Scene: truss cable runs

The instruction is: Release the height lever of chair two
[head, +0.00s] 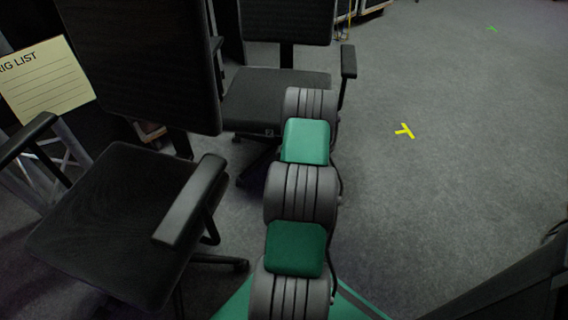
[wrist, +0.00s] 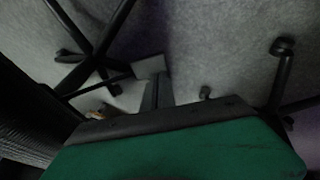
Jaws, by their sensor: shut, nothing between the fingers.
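Chair two (head: 268,103) is the farther black office chair in the head view, with a small "2" mark on the seat's front edge. My arm reaches toward its right side and hides part of it. In the wrist view my gripper (wrist: 154,86) is shut and empty, its dark fingers rising past the green palm. A thin dark rod ending in a flat grey paddle, apparently the height lever (wrist: 149,66), lies right at the fingertips. I cannot tell whether they touch. The lever and the gripper are hidden in the head view.
A nearer black chair (head: 115,220) stands at the left, its armrest close to my arm. A yellow list sheet (head: 46,82) is behind it. Chair legs and casters (wrist: 283,46) surround the gripper in the wrist view.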

